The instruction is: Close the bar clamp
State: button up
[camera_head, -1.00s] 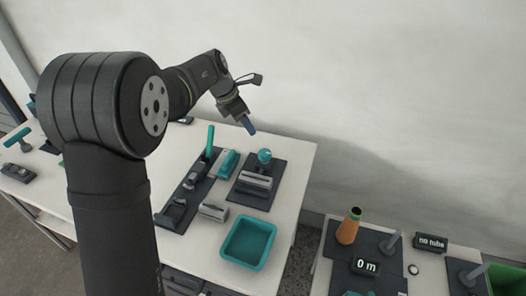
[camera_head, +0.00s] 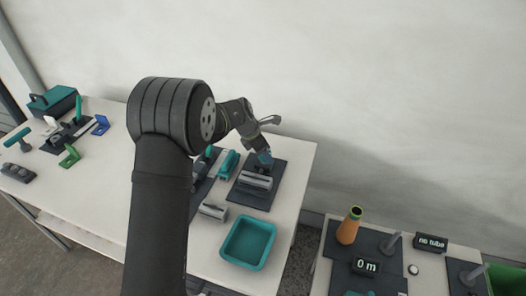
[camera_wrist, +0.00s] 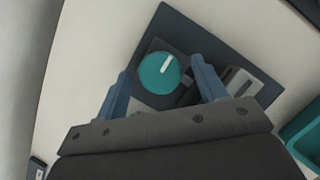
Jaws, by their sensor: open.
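The bar clamp, as far as I can tell, is the unit with grey bars (camera_head: 256,181) and a round teal knob on a dark base plate on the table. In the wrist view the knob (camera_wrist: 158,76) has a white line mark across its top, and a grey bar (camera_wrist: 240,84) shows behind the right finger. My gripper (camera_wrist: 161,66) is open, with one blue finger on each side of the knob. I cannot tell whether the fingers touch it. In the head view my gripper (camera_head: 264,157) is right over the knob and mostly covers it.
A teal tray (camera_head: 248,243) and a grey cylinder (camera_head: 213,211) lie in front of the clamp. A teal block (camera_head: 228,163) stands to its left. Several tools lie far left.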

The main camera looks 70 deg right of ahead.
jog(key=c, duration=1)
